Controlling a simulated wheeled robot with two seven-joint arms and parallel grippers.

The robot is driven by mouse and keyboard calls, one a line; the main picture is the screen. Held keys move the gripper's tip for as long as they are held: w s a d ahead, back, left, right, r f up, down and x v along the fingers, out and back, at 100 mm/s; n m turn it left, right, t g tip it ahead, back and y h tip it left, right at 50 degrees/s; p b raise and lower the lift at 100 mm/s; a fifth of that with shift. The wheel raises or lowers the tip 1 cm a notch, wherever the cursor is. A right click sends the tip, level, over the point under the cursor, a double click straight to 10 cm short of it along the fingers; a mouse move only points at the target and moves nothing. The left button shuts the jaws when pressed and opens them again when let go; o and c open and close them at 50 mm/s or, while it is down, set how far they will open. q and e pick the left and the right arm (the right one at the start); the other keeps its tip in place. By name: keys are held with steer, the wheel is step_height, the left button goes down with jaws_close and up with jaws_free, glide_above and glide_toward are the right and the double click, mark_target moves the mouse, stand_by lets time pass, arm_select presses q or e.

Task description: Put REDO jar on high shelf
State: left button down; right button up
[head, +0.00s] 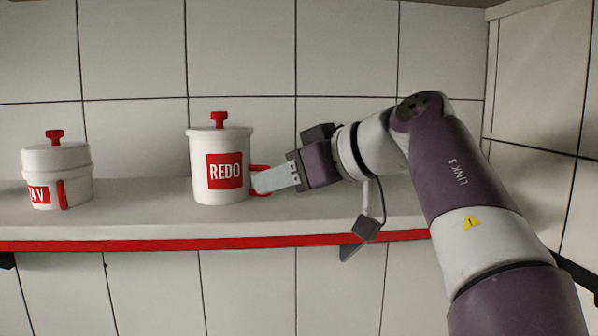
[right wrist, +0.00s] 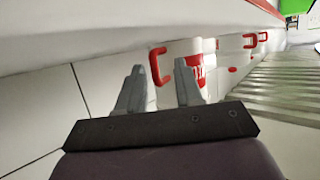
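The REDO jar (head: 228,140) is a white jar with a red label and a red lid knob. It stands upright on a white shelf with a red front edge (head: 150,243). Its red side handle faces right, toward my right gripper (head: 262,181). In the right wrist view, the two fingers of this gripper (right wrist: 159,66) are apart. The red handle (right wrist: 155,68) shows between the fingertips, with visible gaps beside it. The jar's body and red label show beyond the fingers. My left gripper is not in view.
Another white lidded jar (head: 58,160) with a red knob and handle stands farther left on the shelf, its label partly cut off. A tiled wall (head: 340,50) is behind. The shelf between the jars is clear. Further red handles (right wrist: 250,40) show in the right wrist view.

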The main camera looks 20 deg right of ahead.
steer(key=v, duration=1.1)
steer(key=shift+s+d, duration=0.25)
steer(key=shift+s, duration=0.05)
steer(key=shift+r, duration=0.1)
